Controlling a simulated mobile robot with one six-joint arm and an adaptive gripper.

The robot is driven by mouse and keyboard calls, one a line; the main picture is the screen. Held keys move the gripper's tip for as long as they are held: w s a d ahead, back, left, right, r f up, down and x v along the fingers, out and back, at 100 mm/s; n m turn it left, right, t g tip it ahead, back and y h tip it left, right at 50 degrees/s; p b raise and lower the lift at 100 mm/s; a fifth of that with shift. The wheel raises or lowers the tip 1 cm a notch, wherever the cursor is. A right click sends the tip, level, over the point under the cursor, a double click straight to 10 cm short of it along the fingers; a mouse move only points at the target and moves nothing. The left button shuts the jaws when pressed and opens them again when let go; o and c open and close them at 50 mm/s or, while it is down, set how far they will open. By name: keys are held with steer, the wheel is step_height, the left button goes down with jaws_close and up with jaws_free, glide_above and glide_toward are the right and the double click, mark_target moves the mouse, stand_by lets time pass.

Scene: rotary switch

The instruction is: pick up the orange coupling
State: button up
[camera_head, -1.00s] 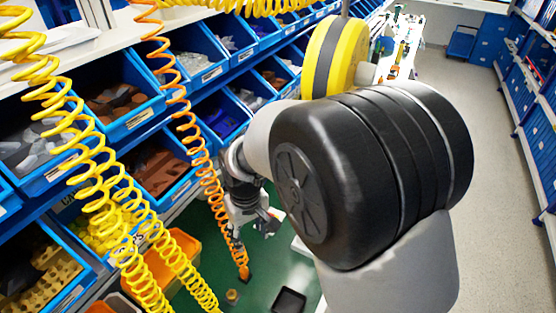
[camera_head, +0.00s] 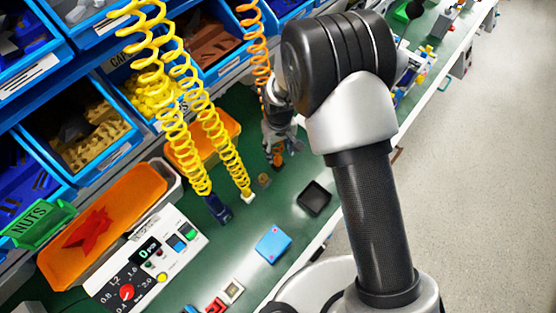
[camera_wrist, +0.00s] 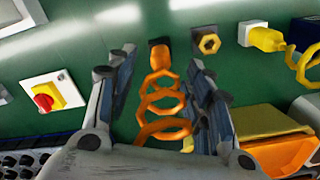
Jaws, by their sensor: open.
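The orange coupling (camera_wrist: 158,53) is the block at the lower end of an orange coiled hose (camera_wrist: 160,103). In the wrist view it lies just beyond my fingertips, roughly between their lines, against the green surface. The hose coils run between the two fingers. My gripper (camera_wrist: 159,70) is open, with nothing clamped. In the head view my gripper (camera_head: 288,146) is beside the low end of the orange hose (camera_head: 262,70), and the coupling (camera_head: 277,158) is small and partly hidden there. I cannot tell whether a finger touches the hose.
A brass hexagonal piece (camera_wrist: 208,44) sits to the right of the coupling. A yellow hose connector (camera_wrist: 262,38) is farther right, and a red-knobbed switch (camera_wrist: 46,98) is at left. An orange bin (camera_wrist: 285,150) is close at lower right. A black tray (camera_head: 314,198) stands on the green bench.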

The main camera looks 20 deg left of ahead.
mark_target(278, 155)
steer(key=f, duration=0.2)
steer(key=f+b, duration=0.1)
steer(key=f, duration=0.2)
steer(key=shift+a+f, duration=0.2)
steer(key=shift+f, duration=0.15)
steer(key=shift+r, duration=0.1)
steer(key=shift+c, duration=0.6)
jaws_close()
